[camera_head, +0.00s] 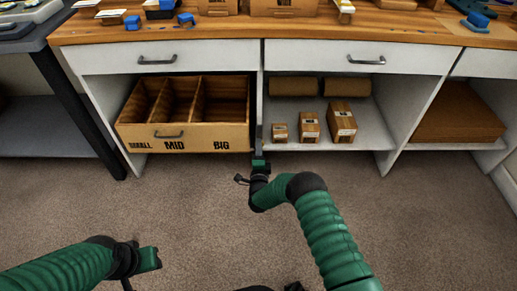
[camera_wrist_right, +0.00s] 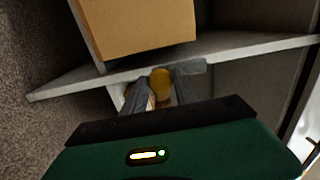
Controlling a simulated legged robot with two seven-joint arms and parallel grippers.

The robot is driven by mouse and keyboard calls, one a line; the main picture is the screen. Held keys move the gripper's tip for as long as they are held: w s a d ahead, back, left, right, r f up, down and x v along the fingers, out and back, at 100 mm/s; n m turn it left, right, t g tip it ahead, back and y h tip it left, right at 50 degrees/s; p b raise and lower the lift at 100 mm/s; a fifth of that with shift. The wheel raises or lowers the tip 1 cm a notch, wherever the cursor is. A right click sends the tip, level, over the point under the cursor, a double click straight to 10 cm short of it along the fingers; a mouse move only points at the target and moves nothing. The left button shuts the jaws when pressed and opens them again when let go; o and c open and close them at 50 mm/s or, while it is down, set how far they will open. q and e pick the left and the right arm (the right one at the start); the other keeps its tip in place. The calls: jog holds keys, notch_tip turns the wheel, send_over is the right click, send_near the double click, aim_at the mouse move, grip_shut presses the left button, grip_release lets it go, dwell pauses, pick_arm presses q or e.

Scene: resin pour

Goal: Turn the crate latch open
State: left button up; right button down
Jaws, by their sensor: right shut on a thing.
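A wooden crate (camera_head: 200,137) with three compartments labelled SMALL, MID and BIG stands on the lower left shelf of the workbench. The crate also shows at the top of the right wrist view (camera_wrist_right: 140,28). My right gripper (camera_head: 258,138) is at the shelf's front, just right of the crate. In the right wrist view its grey fingers (camera_wrist_right: 160,90) are shut on a rounded brass-coloured latch (camera_wrist_right: 160,80) below the crate. The fingers hide part of the latch, and its turn angle is unclear. My left gripper (camera_head: 150,259) is low at the left, away from the crate; its fingers are not clear.
A white divider (camera_head: 262,95) stands between the bays. Drawers (camera_head: 157,57) are shut above. The carpet (camera_head: 190,190) in front is clear apart from my arms.

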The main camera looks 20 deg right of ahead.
jog(key=shift+s+d+f, duration=0.15)
jog(key=shift+f, duration=0.1)
jog(key=c, duration=1.2)
grip_release()
jog(key=shift+o, duration=1)
jog(key=shift+r, duration=0.1)
jog(key=p+v, duration=0.8)
jog(key=v, duration=0.8)
jog(key=shift+s+p, duration=0.35)
